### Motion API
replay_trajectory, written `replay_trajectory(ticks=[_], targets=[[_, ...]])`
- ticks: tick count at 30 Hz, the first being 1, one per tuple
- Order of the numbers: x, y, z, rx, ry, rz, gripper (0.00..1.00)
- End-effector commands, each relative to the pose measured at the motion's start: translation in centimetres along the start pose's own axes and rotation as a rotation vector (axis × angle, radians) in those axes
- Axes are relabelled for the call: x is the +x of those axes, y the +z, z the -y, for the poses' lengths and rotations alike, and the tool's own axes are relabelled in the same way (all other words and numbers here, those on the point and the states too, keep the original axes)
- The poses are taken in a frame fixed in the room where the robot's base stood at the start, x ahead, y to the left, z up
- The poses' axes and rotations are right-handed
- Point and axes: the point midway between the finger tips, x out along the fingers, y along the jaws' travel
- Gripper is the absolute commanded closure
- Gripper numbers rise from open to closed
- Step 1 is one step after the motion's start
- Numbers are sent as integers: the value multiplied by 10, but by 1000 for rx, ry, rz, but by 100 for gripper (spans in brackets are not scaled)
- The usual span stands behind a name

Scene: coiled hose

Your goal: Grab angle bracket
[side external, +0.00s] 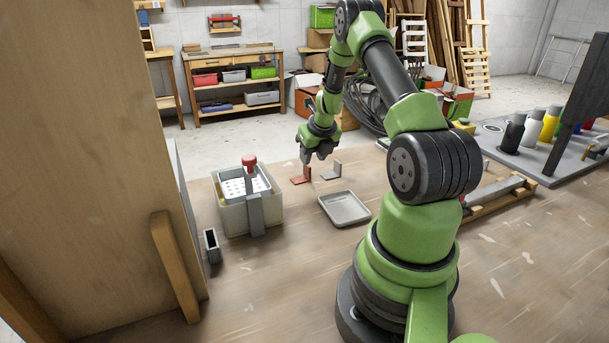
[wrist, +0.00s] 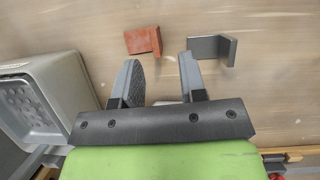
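Two L-shaped angle brackets stand on the wooden table, one red (side external: 301,177) and one grey (side external: 332,171). In the wrist view the red bracket (wrist: 143,40) lies just ahead of the gap between my fingertips. The grey bracket (wrist: 214,48) lies to its right, beyond the right fingertip. My gripper (side external: 318,157) is above the table near both brackets, pointing down. In the wrist view my gripper (wrist: 158,66) has its fingers apart with nothing held between them. Contact with either bracket does not show.
A shallow grey tray (side external: 344,208) lies on the table near the brackets. A pale bin (side external: 232,220) with a perforated insert and a red-topped part stands to the left. A wooden frame with a metal bar (side external: 492,191) is at the right. The table's front is mostly clear.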

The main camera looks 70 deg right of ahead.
Motion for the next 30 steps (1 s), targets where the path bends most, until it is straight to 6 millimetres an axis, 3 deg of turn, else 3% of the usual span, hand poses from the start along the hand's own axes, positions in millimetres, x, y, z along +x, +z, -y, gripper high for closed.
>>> replay_trajectory(ticks=[10, 20, 25, 30], targets=[[44, 4, -5, -2, 2, -2, 62], [51, 4, -5, -1, 1, -1, 62], [51, 4, -5, -1, 1, -1, 98], [51, 4, -4, -1, 1, -1, 100]])
